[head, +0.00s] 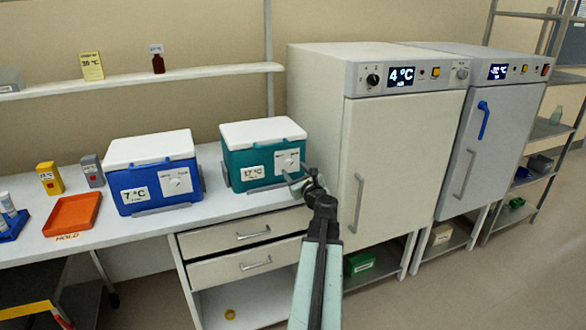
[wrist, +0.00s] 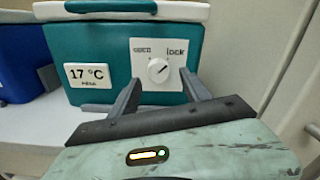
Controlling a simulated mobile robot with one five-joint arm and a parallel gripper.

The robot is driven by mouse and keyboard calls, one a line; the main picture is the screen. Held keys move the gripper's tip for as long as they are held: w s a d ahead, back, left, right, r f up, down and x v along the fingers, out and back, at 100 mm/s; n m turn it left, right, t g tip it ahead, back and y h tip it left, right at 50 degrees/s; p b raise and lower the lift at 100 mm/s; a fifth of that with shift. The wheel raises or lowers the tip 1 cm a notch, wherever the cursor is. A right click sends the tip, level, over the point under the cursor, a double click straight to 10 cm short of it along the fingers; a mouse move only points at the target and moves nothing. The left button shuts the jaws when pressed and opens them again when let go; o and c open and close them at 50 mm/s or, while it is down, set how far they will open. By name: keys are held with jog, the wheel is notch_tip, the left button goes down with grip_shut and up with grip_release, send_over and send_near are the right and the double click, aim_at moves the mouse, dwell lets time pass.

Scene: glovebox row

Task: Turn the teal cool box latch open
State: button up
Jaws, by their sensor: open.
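The teal cool box (head: 250,165) with a white lid stands on the white bench, labelled 17 °C. It also shows in the wrist view (wrist: 95,50). Its latch is a round white dial (wrist: 158,70) on a white plate, with "open" at upper left and "lock" at upper right. The dial's dark mark slants up and right, toward "lock". My gripper (head: 304,184) is in front of the box's right part. In the wrist view, my gripper (wrist: 161,76) is open, its fingertips on either side of the dial and slightly below it. I cannot tell whether they touch it.
A blue cool box (head: 153,178) marked 7 °C stands to the left. A tall white cabinet (head: 345,140) reading 4 °C stands close on the right. An orange tray (head: 72,213) lies further left. Drawers (head: 240,237) are under the bench.

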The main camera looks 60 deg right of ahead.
aim_at(289, 164)
jog(key=x, duration=0.3)
jog(key=shift+a, duration=0.1)
jog(key=shift+c, duration=0.3)
